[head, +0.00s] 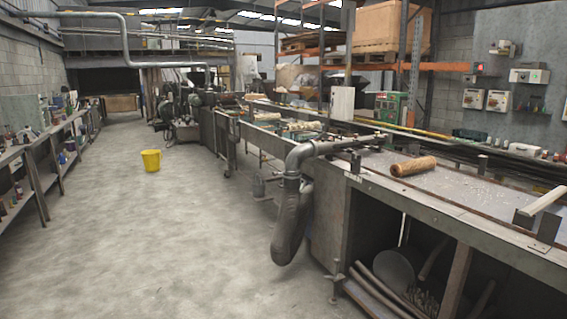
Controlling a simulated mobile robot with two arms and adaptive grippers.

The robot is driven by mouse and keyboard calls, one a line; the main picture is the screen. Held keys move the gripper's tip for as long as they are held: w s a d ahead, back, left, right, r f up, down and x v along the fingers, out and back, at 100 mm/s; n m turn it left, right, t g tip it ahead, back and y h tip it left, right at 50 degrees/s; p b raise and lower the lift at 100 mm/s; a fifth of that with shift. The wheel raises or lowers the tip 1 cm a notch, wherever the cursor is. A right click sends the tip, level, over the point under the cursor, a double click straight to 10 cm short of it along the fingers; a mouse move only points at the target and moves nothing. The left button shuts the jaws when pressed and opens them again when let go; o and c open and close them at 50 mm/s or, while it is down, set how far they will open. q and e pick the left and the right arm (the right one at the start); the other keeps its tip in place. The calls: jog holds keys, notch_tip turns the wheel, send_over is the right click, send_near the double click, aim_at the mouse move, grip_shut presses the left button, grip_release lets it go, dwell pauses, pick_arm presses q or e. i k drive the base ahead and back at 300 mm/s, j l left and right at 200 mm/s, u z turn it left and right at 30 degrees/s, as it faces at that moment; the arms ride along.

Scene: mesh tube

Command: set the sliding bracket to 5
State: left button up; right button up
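Neither of my grippers shows in the head view. I cannot make out a sliding bracket with a scale or numbers. An angled metal piece (537,228) stands at the right end of the long workbench, with a pale wooden strip (542,200) leaning up from it; I cannot tell whether it slides. A small dark clamp-like part (371,143) sits near the bench's left end, beside a thick grey pipe (293,205) that bends down toward the floor.
The workbench (440,200) fills the right side, with a brown roll (413,166) on top and tubes below. A yellow bucket (151,160) stands on the open concrete floor (150,245). Shelves (35,165) line the left wall. Machines stand farther back.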

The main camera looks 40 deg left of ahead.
aim_at(356, 164)
jog(key=u, duration=0.8)
jog(key=i, duration=0.05)
